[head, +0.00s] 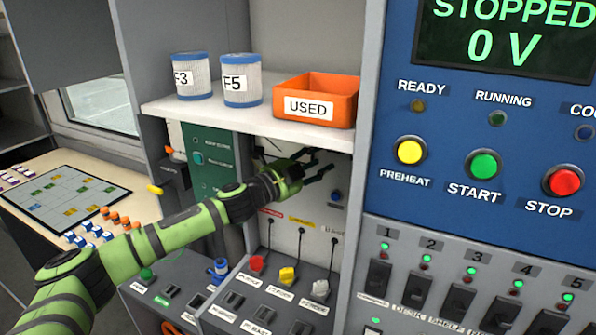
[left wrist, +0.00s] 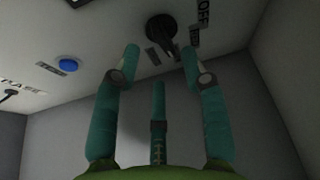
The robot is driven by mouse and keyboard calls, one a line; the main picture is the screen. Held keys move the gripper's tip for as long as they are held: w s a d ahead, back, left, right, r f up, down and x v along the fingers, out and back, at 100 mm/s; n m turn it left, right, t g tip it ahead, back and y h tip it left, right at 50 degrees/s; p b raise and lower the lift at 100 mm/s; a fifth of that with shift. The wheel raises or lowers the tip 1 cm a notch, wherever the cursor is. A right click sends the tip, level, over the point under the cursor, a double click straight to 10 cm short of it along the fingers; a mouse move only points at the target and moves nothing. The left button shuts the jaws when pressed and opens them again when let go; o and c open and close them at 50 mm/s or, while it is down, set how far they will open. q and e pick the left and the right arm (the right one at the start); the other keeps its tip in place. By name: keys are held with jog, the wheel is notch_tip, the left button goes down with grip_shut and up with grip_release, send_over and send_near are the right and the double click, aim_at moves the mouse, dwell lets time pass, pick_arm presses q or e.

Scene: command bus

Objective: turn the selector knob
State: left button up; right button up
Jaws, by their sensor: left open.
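The selector knob (left wrist: 161,28) is a dark round knob with a raised grip, at the top middle of the left wrist view. A label reading OFF (left wrist: 203,10) is beside it. My left gripper (left wrist: 160,56) is open, with its teal fingers pointing toward the knob and the two outer fingertips on either side below it in the picture. I cannot tell whether any finger touches it. In the head view my left gripper (head: 318,164) reaches under the shelf to the light panel, and the knob cannot be made out there. My right gripper is not in view.
A white shelf (head: 240,124) above the arm carries two filters (head: 241,82) and an orange USED bin (head: 315,96). Red, yellow and grey plugs (head: 287,276) with cables stand below. A blue button (left wrist: 69,66) is on the same panel. A blue control panel (head: 450,135) is at right.

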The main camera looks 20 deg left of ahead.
pick_arm(q)
jog(key=v, duration=0.7)
jog(key=shift+s, duration=0.1)
